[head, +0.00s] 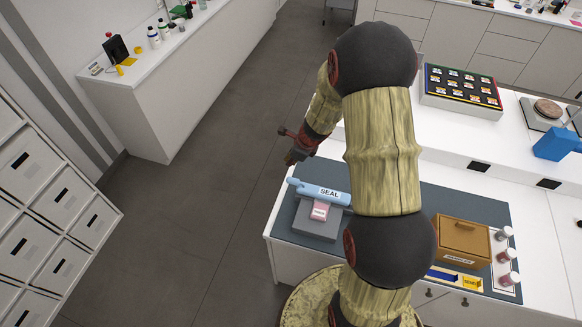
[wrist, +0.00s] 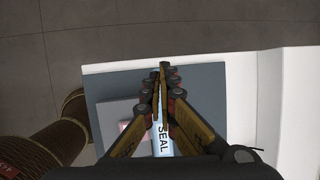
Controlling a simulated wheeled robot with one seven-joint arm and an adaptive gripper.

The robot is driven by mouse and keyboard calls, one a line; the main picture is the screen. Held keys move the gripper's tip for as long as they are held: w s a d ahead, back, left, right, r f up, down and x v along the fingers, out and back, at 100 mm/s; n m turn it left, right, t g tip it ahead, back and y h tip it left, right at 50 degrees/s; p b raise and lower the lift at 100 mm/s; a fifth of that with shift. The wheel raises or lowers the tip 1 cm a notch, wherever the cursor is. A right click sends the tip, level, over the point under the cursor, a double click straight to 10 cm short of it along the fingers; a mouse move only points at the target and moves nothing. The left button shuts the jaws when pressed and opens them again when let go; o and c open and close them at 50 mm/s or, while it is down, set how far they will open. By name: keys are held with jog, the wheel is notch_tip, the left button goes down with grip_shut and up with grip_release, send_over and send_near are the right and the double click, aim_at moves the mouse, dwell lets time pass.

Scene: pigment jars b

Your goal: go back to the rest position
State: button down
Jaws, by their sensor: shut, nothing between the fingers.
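My arm rises in the middle of the head view and hides part of the workbench. My gripper (head: 296,156) is at the end of the arm, above the far left edge of the bench. In the wrist view my gripper (wrist: 160,72) has its fingertips together with nothing between them. Below it lies a light blue bar marked SEAL (head: 325,193), which shows partly between the fingers in the wrist view (wrist: 164,140). The bar lies across a grey block (head: 312,222) with a pink labelled item (head: 319,211) beside the bar.
A side counter (head: 165,80) and drawers (head: 55,235) are left, with open floor between.

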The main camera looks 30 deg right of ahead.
jog(key=r, duration=0.2)
jog(key=shift+s+a+r, duration=0.1)
jog(key=shift+a+r, duration=0.1)
jog(key=shift+r, duration=0.1)
jog(key=s+a+n+b, duration=0.5)
jog(key=s+n+b, duration=0.4)
jog(key=s+a+r+n+b, duration=0.1)
jog(key=s+a+n+b, duration=0.4)
jog(key=s+n+b, duration=0.3)
jog(key=s+a+n+t+h+b, duration=0.1)
jog(key=s+a+n+b, duration=0.4)
jog(key=s+n+b, duration=0.4)
jog(key=shift+s+a+r+n+b, duration=0.25)
jog(key=shift+s+a+n+b, duration=0.1)
jog(key=shift+n+b, duration=0.8)
